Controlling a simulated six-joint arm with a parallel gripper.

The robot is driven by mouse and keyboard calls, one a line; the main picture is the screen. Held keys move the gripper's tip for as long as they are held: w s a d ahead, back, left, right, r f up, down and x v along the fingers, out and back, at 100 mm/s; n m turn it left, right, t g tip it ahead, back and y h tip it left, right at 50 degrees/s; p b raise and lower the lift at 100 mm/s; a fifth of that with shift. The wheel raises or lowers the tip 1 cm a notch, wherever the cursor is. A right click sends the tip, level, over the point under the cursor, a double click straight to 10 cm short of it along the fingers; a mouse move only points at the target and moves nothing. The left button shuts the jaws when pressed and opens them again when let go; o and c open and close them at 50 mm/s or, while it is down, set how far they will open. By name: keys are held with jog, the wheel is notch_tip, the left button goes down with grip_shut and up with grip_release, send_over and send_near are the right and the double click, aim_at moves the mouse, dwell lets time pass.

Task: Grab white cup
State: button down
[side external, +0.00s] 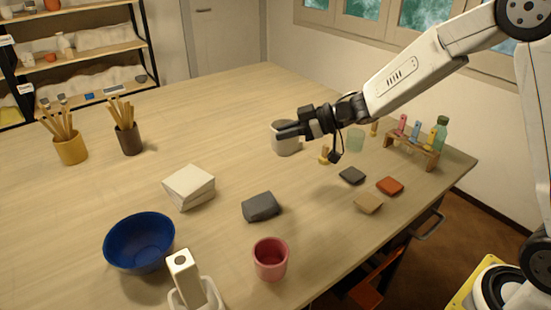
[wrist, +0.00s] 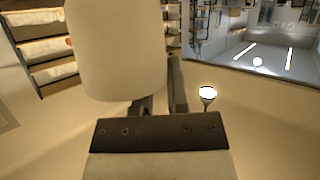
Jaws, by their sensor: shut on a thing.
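The white cup (side external: 286,144) is at my gripper (side external: 288,133) above the middle of the table in the side view. In the wrist view the cup (wrist: 117,50) looms large at upper left and covers part of one finger. The other finger of my gripper (wrist: 160,95) shows along the cup's right side. My gripper is shut on the cup, with the cup lying mostly to the left of the fingers in the wrist view. The cup looks upright. I cannot tell whether its base touches the table, and the exact contact is partly hidden.
A white block (side external: 189,187), dark block (side external: 261,206), blue bowl (side external: 140,242) and pink cup (side external: 270,260) occupy the front.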

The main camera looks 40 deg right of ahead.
jog(key=shift+s+r, duration=0.15)
jog(key=shift+s, duration=0.15)
dwell(0.5)
